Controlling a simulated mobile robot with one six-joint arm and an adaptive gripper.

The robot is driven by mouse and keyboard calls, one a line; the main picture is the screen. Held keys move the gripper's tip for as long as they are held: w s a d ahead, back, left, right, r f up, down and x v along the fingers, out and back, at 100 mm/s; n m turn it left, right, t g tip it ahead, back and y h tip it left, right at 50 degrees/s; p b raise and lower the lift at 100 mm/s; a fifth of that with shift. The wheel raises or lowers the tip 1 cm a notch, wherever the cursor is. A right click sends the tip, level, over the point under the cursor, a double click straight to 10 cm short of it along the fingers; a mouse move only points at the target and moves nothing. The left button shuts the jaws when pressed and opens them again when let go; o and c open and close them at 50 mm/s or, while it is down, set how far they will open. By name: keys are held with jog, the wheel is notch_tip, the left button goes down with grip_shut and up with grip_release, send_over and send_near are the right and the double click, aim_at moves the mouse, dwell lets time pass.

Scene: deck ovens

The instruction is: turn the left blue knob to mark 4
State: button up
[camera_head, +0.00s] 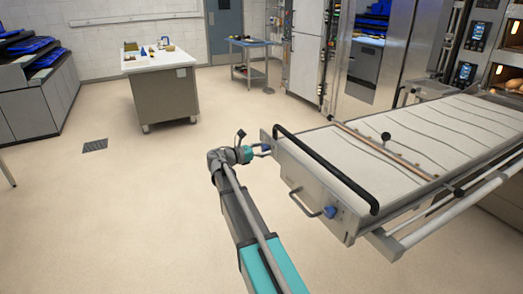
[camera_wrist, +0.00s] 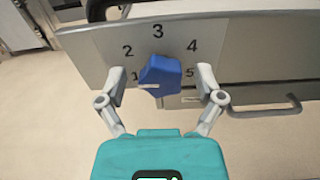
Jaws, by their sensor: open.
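The left blue knob (camera_wrist: 160,72) sits on a metal plate (camera_wrist: 250,50) marked 1 to 5 around it, with 3 at the top. A pale line on the knob lies on its lower left part, roughly toward mark 1. My gripper (camera_wrist: 161,76) is open, with one finger on each side of the knob; I cannot tell whether they touch it. In the head view, my gripper (camera_head: 258,151) is at the left knob (camera_head: 266,147), at the left end of the loader's front.
A second blue knob (camera_head: 329,211) is on the right of the same front, beside a metal handle (camera_head: 305,204). A black bar (camera_head: 325,168) runs along the loader's top edge. A white-topped table (camera_head: 158,60) stands behind left. Floor to the left is clear.

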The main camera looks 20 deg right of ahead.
jog(key=c, duration=1.1)
jog(key=shift+a, duration=0.2)
jog(key=shift+c, duration=0.3)
jog(key=shift+d, duration=0.1)
